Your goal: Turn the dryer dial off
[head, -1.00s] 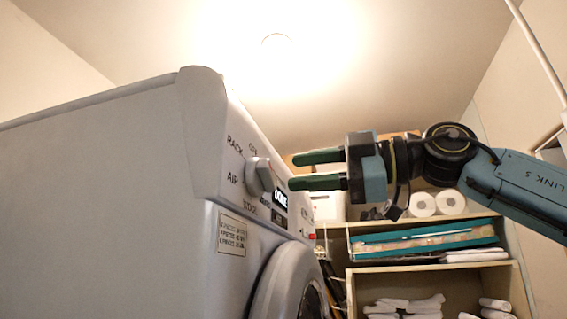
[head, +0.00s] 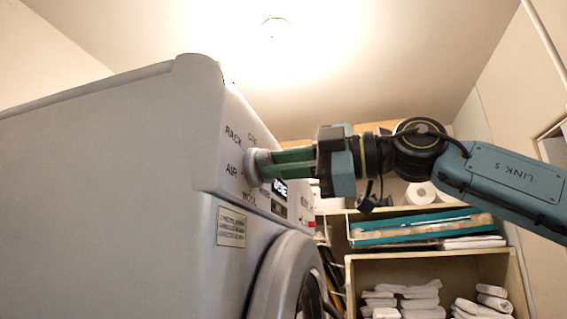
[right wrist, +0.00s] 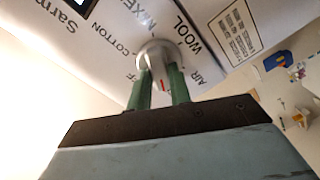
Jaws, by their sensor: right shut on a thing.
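The white dryer (head: 110,150) fills the left of the head view, with its round door (head: 285,275) low on the front. Its dial (head: 254,168) sits on the upper front panel among printed words such as RACK, AIR and WOOL. In the right wrist view the dial (right wrist: 157,52) is a grey knob with a raised grip and a red mark. My right gripper (head: 285,163) is shut on the dial's grip, one green finger on each side; it also shows in the right wrist view (right wrist: 160,85). My left gripper is not in view.
A lit display (head: 280,187) is right of the dial. A label (head: 231,227) is on the dryer's front below it. Behind, a wooden shelf (head: 440,262) holds folded white towels (head: 400,298), paper rolls (head: 420,195) and a teal tray (head: 415,230).

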